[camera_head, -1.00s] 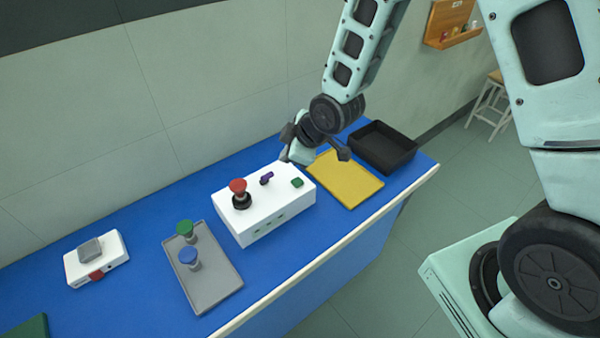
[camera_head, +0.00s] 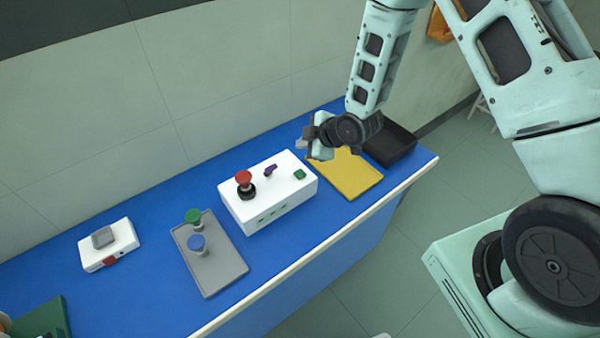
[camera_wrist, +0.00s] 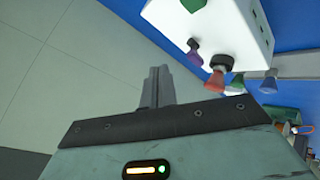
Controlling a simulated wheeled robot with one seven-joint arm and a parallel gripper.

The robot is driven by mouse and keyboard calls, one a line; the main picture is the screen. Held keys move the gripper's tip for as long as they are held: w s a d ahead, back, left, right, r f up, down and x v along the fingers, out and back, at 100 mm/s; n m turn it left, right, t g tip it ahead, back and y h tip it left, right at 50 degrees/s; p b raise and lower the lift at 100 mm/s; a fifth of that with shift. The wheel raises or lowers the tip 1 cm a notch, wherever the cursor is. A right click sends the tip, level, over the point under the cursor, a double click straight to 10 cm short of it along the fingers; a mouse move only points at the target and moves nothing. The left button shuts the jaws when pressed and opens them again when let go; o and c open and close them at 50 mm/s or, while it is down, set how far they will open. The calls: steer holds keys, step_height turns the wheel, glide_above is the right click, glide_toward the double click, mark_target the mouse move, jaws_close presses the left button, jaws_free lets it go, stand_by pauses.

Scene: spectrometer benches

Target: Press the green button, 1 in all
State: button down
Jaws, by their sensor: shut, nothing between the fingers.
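The green button (camera_head: 299,174) is a small green square on the top right of a white box (camera_head: 267,194) on the blue bench. The box also bears a red mushroom button (camera_head: 244,179) and a purple switch (camera_head: 270,170). My gripper (camera_head: 301,145) is shut and empty, above and behind the box's right end, apart from the green button. In the wrist view the shut fingers (camera_wrist: 157,86) point up. The white box (camera_wrist: 222,32) is at the upper right there, with a green square (camera_wrist: 193,5) on it, cut by the top edge.
A grey tray (camera_head: 228,272) with a green-topped piece (camera_head: 194,217) and a blue-topped piece (camera_head: 198,243) lies left. A smaller white device (camera_head: 109,245) is farther left. The wall runs behind the bench.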

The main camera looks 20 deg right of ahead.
steer(key=b, duration=0.5)
glide_above(303, 174)
step_height(303, 174, down, 8)
steer(key=shift+r, duration=0.2)
steer(key=shift+f+b, duration=0.35)
steer(key=shift+f, duration=0.1)
steer(key=shift+f, duration=0.1)
stand_by(1.2)
steer(key=shift+f+b, duration=0.3)
steer(key=shift+b, duration=0.25)
steer(key=shift+f+b, duration=0.5)
steer(key=shift+b, duration=0.05)
stand_by(0.4)
steer(key=shift+r, duration=0.1)
stand_by(0.4)
steer(key=shift+r+p, duration=0.5)
steer(key=shift+r, duration=0.3)
